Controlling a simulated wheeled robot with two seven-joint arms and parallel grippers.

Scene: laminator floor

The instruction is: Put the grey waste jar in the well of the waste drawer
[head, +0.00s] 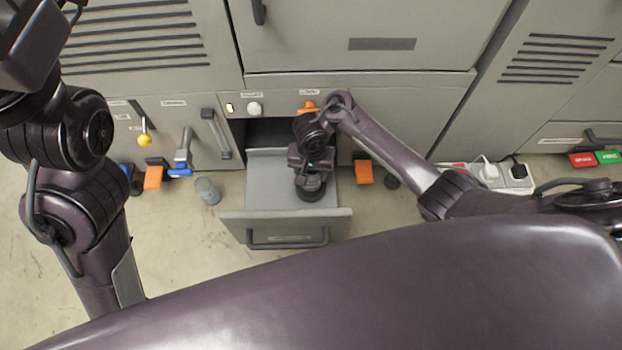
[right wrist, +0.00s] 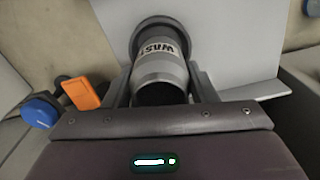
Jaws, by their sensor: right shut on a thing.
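The grey waste jar (right wrist: 160,70) shows in the right wrist view, with a dark mouth and a white label reading "WAS…". My right gripper (head: 308,172) is shut on it, one finger on each side. The waste drawer (head: 232,212) is pulled open, and the gripper is over its grey floor. A dark round ring (right wrist: 136,36) surrounds the jar's far end; it also shows below the gripper in the head view (head: 311,192). I cannot tell whether the jar is fully seated in it. My left arm is at the left; its gripper is not visible.
The drawer's front handle (head: 288,242) faces me.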

